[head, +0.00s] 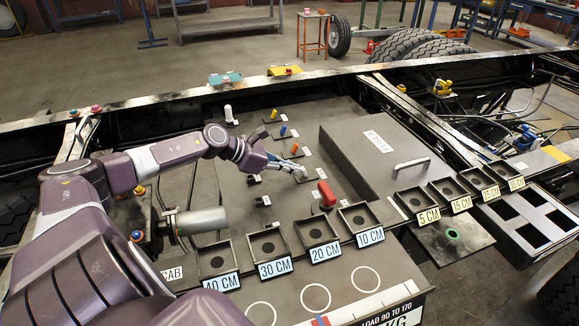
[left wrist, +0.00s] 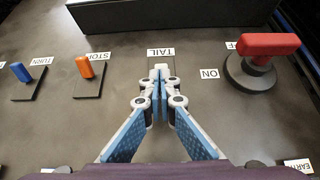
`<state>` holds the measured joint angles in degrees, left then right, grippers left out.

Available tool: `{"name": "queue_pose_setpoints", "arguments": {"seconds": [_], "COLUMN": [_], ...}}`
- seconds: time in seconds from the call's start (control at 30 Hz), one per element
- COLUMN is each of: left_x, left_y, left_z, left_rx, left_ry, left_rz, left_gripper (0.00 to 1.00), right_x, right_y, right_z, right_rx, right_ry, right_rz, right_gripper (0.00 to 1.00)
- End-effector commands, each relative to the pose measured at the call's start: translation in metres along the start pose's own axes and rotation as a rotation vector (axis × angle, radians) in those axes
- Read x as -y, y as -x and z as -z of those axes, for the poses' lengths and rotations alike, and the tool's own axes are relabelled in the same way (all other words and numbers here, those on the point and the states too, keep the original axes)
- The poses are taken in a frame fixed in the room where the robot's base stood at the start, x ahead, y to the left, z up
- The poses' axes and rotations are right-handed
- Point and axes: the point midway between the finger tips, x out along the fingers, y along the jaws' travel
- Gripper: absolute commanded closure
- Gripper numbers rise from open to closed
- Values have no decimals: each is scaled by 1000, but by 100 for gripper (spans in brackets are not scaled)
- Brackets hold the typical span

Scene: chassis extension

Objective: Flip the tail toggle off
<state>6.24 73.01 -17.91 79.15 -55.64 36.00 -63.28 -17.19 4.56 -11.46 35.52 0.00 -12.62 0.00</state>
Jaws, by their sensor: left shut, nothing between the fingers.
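The TAIL label (left wrist: 160,52) sits at the top centre of the left wrist view, with a dark toggle plate just below it. My left gripper (left wrist: 158,82) is shut and empty, its blue-padded fingers pointing at that plate. The fingers cover most of the plate and the tail toggle's lever, so I cannot tell the lever's position or whether they touch it. In the head view my left gripper (head: 301,173) is low over the dark panel, between the orange toggle (head: 294,149) and the red rotary handle (head: 326,193). My right gripper is not in view.
In the left wrist view the orange STOP toggle (left wrist: 85,68) and blue TURN toggle (left wrist: 20,72) stand left; the red handle (left wrist: 268,45), by an ON label (left wrist: 210,73), stands right. A raised box (head: 385,155) with a handle and several open trays (head: 268,246) border the panel.

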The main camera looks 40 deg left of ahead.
Motion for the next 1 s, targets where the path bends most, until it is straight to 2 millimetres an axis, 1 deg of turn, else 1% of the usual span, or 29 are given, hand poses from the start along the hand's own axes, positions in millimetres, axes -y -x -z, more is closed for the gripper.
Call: {"name": "queue_pose_setpoints", "arguments": {"seconds": [0.03, 0.1, 0.5, 1.0], "left_x": [0, 0, 0, 1], "left_y": [2, 2, -2, -4], "left_z": [-6, -8, -13, -16], "left_rx": [-16, -45, -169, -262], "left_ry": [-4, -5, -1, 0], "left_rz": [0, 0, 1, 3], "left_gripper": [100, 100, 100, 100], "right_x": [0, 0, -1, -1], "right_y": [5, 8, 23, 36], "right_z": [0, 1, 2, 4], "right_rx": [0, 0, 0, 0], "right_ry": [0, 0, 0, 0], "right_rz": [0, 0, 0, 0], "right_gripper": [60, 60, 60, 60]}}
